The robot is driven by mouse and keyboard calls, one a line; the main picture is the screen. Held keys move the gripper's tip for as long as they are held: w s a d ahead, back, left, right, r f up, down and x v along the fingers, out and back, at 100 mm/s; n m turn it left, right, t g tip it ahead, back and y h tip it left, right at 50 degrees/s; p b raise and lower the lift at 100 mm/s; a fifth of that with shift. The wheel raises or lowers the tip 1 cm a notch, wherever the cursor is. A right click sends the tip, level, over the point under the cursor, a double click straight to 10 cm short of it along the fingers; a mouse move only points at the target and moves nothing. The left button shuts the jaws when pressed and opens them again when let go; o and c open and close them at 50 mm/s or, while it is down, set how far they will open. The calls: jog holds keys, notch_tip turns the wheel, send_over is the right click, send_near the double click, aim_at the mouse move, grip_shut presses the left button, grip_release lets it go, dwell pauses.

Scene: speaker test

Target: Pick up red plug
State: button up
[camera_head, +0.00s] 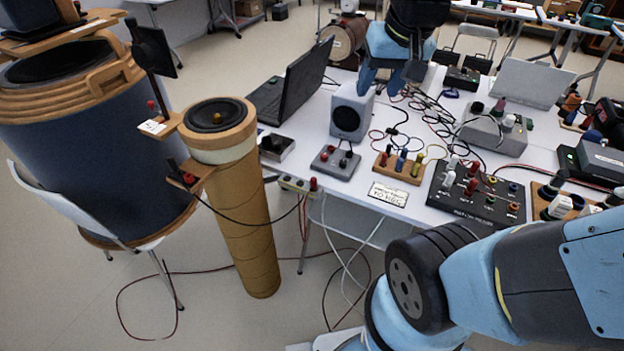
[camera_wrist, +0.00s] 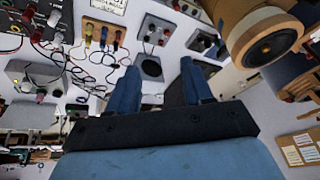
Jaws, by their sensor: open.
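Several red plugs or knobs show, and I cannot tell which one is meant. One red plug (camera_head: 314,184) stands upright at the table's front edge. The small grey box (camera_head: 334,163) in front of the speaker bears red and black tops; it also shows in the wrist view (camera_wrist: 154,36). Red-topped plugs (camera_head: 472,186) stand on the black panel. My gripper (camera_head: 390,82) is open and empty, with blue fingers above and behind the grey speaker (camera_head: 352,110). In the wrist view, the speaker (camera_wrist: 149,67) lies between and beyond my fingers (camera_wrist: 157,74).
A laptop (camera_head: 296,82) stands left of the speaker. A wooden block with coloured plugs (camera_head: 398,168) and a white label card (camera_head: 388,194) lie in front. Loose cables cover the table right of my gripper. A tall brown tube (camera_head: 240,220) stands before the table's left end.

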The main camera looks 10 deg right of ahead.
jog(key=w+a+f+m+g, duration=0.1)
jog(key=w+a+f+g, duration=0.3)
jog(key=w+f, duration=0.6)
jog(key=m, duration=0.1)
send_over(314, 178)
jog(key=s, duration=0.1)
notch_tip(314, 178, down, 12)
jog(key=shift+h, duration=0.4)
notch_tip(314, 178, down, 9)
jog(key=shift+f, duration=0.2)
jog(key=shift+w+f, duration=0.25)
jog(key=shift+f, duration=1.05)
jog(key=shift+w+f, duration=0.2)
jog(key=shift+f, duration=1.1)
grip_shut()
